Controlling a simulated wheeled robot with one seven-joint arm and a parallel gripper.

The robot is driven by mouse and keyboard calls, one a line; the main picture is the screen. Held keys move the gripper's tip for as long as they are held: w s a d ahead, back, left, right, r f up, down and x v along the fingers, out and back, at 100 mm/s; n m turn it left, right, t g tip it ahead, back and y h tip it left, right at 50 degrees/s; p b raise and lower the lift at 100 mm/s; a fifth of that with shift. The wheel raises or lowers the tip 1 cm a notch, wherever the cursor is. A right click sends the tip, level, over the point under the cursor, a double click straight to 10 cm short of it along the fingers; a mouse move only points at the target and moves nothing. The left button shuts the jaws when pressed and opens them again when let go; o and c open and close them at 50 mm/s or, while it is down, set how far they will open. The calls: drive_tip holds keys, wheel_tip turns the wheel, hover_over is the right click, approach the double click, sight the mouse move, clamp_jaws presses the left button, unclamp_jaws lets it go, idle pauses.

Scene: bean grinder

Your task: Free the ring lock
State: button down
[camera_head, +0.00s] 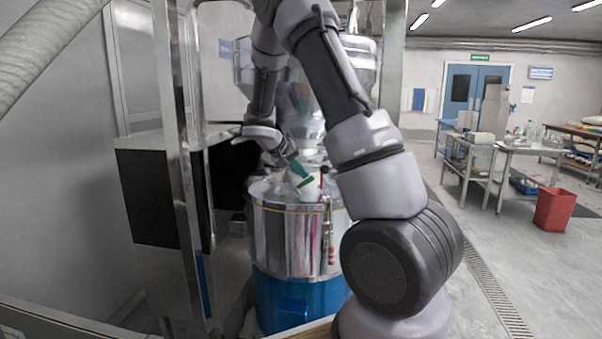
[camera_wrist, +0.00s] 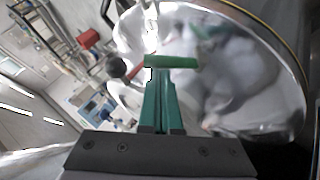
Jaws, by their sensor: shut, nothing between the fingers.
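The grinder's shiny steel drum (camera_head: 285,240) stands on a blue base, with a thin brass-coloured ring (camera_head: 270,207) around its top. The ring also curves along the right of the wrist view (camera_wrist: 270,30). A red lever (camera_wrist: 135,71) with a black knob (camera_wrist: 116,68) lies left of my fingertips; it shows upright in the head view (camera_head: 322,178). My gripper (camera_wrist: 164,78) is shut and empty, its green fingers above the lid. Which part is the ring lock is unclear.
A steel hopper (camera_head: 305,110) hangs above the drum. A metal post (camera_head: 180,150) and a black-panelled cabinet (camera_head: 150,198) stand close on the left. Open floor, a red bin (camera_head: 555,209) and tables (camera_head: 525,148) are farther right.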

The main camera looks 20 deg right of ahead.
sight(312, 179)
drive_tip(key=shift+d, duration=0.1)
drive_tip(key=shift+s+d+f+m+t+y, duration=0.3)
drive_tip(key=shift+s+d+t+y, duration=0.15)
drive_tip(key=shift+y, duration=0.45)
drive_tip(key=shift+s+d+f+m+t+y, duration=0.25)
drive_tip(key=shift+d+f+m+t+y, duration=0.25)
drive_tip(key=shift+y, duration=0.7)
drive_tip(key=shift+s+d+f, duration=0.1)
drive_tip(key=shift+d+f, duration=0.1)
drive_tip(key=shift+f, duration=0.15)
drive_tip(key=shift+d+f, duration=0.1)
